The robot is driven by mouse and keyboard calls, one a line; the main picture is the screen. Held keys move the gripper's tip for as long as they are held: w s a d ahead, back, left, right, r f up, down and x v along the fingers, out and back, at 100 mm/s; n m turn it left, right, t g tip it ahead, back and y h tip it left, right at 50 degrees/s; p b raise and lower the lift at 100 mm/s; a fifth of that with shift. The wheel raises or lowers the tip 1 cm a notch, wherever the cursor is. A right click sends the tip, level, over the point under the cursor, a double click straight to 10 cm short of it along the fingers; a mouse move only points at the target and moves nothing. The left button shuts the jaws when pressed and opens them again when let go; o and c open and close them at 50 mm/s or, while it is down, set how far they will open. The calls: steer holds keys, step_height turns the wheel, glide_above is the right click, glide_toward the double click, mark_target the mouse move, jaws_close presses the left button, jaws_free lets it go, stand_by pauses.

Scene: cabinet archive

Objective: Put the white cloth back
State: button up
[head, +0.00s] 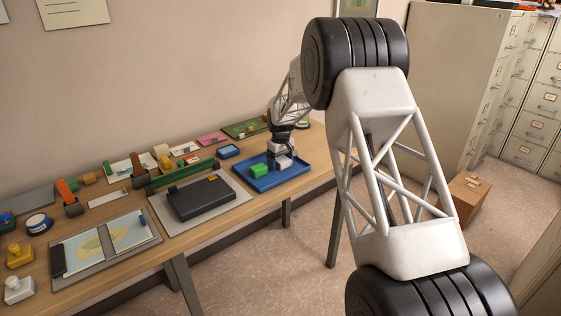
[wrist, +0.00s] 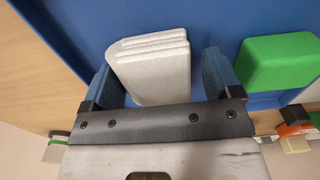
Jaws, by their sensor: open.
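The white cloth (wrist: 152,68) is a folded, layered block lying in the blue tray (wrist: 190,20). In the wrist view my gripper (wrist: 165,75) is open, with one blue finger on each side of the cloth and a small gap at each side. In the head view my gripper (head: 282,152) is over the blue tray (head: 265,187) on the table, and the cloth (head: 283,163) is partly hidden under it. A green block (head: 259,170) sits in the same tray, left of the gripper; it also shows at the right in the wrist view (wrist: 278,62).
A dark grey case (head: 201,199) on a grey mat lies left of the tray. A long green piece (head: 183,174) and several small items line the table's back. A map board (head: 105,243) lies at the front left. Filing cabinets (head: 455,80) and a cardboard box (head: 464,198) stand at the right.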

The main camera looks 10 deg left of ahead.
mark_target(282, 159)
step_height(282, 159, up, 12)
stand_by(0.7)
steer(key=shift+r, duration=0.1)
stand_by(0.6)
steer(key=s+d+r+m, duration=0.1)
steer(key=s+d+r, duration=0.55)
steer(key=s, duration=0.35)
steer(key=s+d+r+m+t, duration=0.1)
steer(key=s+d+r+m, duration=0.1)
steer(key=s+d+r, duration=0.45)
steer(key=s+d+r+m, duration=0.1)
steer(key=s+d+r, duration=0.3)
steer(key=s+d, duration=0.55)
steer(key=s+d+f+m, duration=0.1)
steer(key=s+d+f, duration=0.1)
steer(key=s, duration=1)
steer(key=s+d+f+m+t, duration=0.1)
steer(key=s+d+f+m, duration=0.1)
steer(key=s, duration=1.1)
steer(key=s+d+f+m, duration=0.2)
steer(key=s+d, duration=0.1)
steer(key=s, duration=1)
steer(key=shift+s+d+f+t, duration=0.25)
steer(key=shift+d+t, duration=0.05)
steer(key=shift+d, duration=0.05)
